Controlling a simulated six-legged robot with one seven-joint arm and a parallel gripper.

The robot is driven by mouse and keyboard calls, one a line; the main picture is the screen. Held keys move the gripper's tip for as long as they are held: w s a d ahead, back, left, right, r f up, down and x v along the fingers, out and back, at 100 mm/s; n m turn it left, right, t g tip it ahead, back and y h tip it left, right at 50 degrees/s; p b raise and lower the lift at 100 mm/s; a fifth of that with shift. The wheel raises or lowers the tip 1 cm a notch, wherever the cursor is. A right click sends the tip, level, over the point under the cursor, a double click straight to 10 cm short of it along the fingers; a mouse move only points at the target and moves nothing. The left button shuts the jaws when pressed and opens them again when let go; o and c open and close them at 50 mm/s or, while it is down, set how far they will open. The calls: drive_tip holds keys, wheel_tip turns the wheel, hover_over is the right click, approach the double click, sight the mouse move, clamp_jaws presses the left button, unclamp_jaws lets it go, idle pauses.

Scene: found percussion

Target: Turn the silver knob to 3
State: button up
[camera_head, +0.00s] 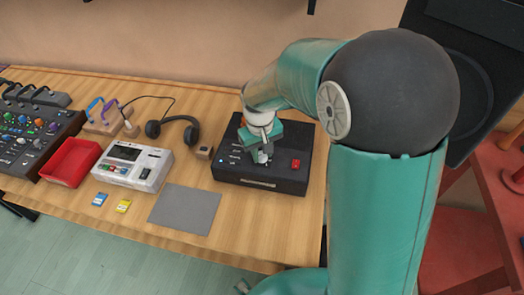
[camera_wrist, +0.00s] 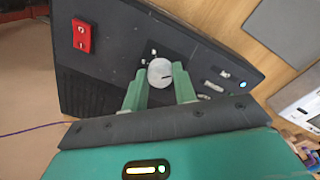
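The silver knob (camera_wrist: 160,72) is a round, light grey dial on the black box (camera_head: 286,177), with a short dark line on its face. In the wrist view, the two green fingers of my gripper (camera_wrist: 160,76) stand apart, one on each side of the knob, with their tips close to its edges. I cannot tell whether they press on it. Small white marks (camera_wrist: 154,50) show beside the knob; the numbers are too small to read.
The box carries a red switch (camera_head: 295,163) and a small blue light (camera_head: 221,161). Left of it on the wooden table are a grey mat (camera_head: 185,209), a white device (camera_head: 133,166), a red tray (camera_head: 70,162), headphones (camera_head: 172,122) and a mixer (camera_head: 28,135).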

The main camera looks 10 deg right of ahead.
drive_tip(key=c, duration=0.4)
drive_tip(key=shift+o, duration=0.2)
drive_tip(key=shift+m, duration=0.4)
drive_tip(key=m, duration=0.6)
drive_tip(key=shift+w, duration=0.1)
drive_tip(key=m, duration=0.6)
drive_tip(key=shift+a+g, duration=0.1)
drive_tip(key=shift+g, duration=0.2)
drive_tip(key=m, duration=0.7)
drive_tip(key=shift+w+m, duration=0.15)
drive_tip(key=shift+m, duration=0.15)
drive_tip(key=m, duration=0.6)
drive_tip(key=shift+y, duration=0.4)
drive_tip(key=shift+m, duration=0.3)
